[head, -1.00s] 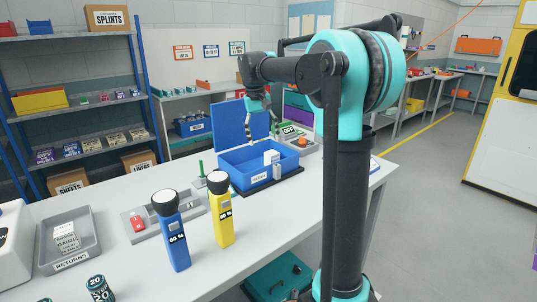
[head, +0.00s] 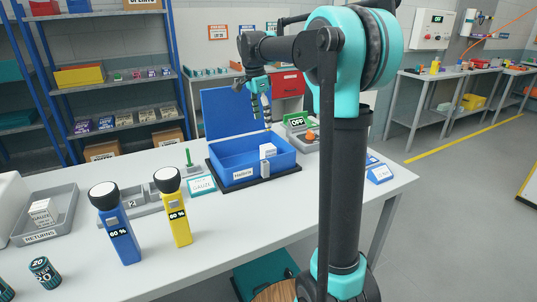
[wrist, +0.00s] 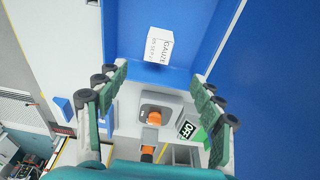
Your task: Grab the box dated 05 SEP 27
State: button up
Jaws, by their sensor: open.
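A small white gauze box (wrist: 159,45) lies inside the open blue bin (wrist: 125,35) in the wrist view. Its print is too small to read the date surely. In the head view the white box (head: 268,150) sits in the right part of the bin (head: 232,176), whose lid is raised. My gripper (wrist: 158,84) is open and empty, its fingers spread apart, with the box beyond and between the fingertips. In the head view my gripper (head: 262,115) hangs above the bin's back edge. Another gauze box (head: 43,212) lies in the grey returns tray (head: 68,222); its date is unreadable.
A grey device with an orange knob (head: 311,136) and a green OFF sign (head: 297,120) stand right of the bin. Blue (head: 118,232) and yellow (head: 175,212) flashlights stand upright in front left. The table's right front is clear.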

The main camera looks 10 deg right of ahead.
aim_at(268, 147)
jog(key=f, duration=0.4)
jog(key=d+f, duration=0.1)
jog(key=f, duration=0.4)
jog(key=d+f, duration=0.1)
jog(key=f, duration=0.4)
jog(key=shift+w+d+f, duration=0.1)
jog(key=shift+w+f, duration=0.05)
jog(key=shift+w, duration=0.1)
jog(key=shift+c, duration=0.3)
jog(key=c, duration=1.2)
